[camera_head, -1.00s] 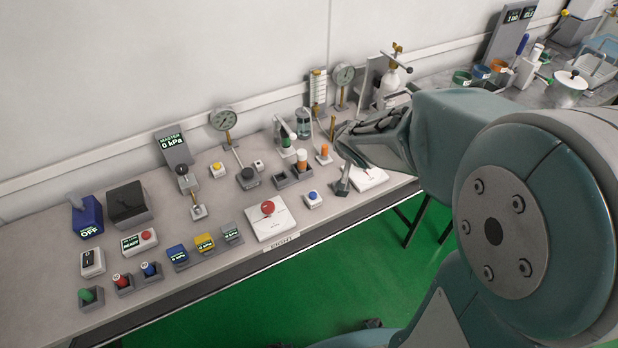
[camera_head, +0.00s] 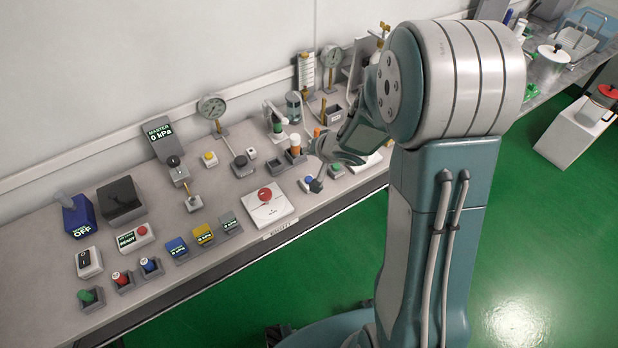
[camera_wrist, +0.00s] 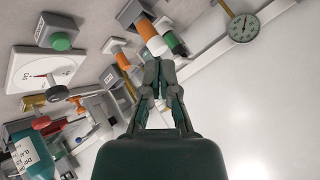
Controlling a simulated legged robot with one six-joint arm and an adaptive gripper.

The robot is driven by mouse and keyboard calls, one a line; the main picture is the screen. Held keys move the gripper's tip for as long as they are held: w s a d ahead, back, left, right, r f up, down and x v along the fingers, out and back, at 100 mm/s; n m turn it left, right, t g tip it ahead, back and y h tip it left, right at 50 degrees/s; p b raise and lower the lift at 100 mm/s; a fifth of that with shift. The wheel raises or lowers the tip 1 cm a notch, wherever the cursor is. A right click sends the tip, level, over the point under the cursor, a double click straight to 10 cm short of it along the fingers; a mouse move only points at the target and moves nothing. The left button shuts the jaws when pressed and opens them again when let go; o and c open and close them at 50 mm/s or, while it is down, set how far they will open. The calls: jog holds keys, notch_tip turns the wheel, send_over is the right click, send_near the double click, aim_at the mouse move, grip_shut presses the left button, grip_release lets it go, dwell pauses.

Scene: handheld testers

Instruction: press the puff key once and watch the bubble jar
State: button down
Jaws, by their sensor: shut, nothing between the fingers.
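My gripper (camera_head: 316,150) is over the right part of the bench in the head view, partly hidden by my arm. In the wrist view its fingers (camera_wrist: 158,62) are together with nothing between them. A green button (camera_head: 336,169) on a grey box lies near it; it also shows in the wrist view (camera_wrist: 61,41), left of the fingers and apart from them. A blue button (camera_head: 308,181) sits to its left. No readable label shows which one is the puff key. A clear glass jar (camera_head: 293,107), likely the bubble jar, stands behind the gripper; bubbles cannot be made out.
Orange-and-white cylinders (camera_head: 295,147) stand close by; in the wrist view the white-and-orange one (camera_wrist: 151,36) is just beyond the fingertips. Dial gauges (camera_head: 212,106) stand along the wall.

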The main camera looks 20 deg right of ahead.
aim_at(309, 180)
jog(key=shift+f, duration=4.35)
jog(key=shift+f, duration=0.1)
jog(key=shift+f, duration=0.2)
jog(key=shift+s+f, duration=0.1)
jog(key=shift+f, duration=0.4)
jog(key=shift+r, duration=0.9)
jog(key=shift+r, duration=2.5)
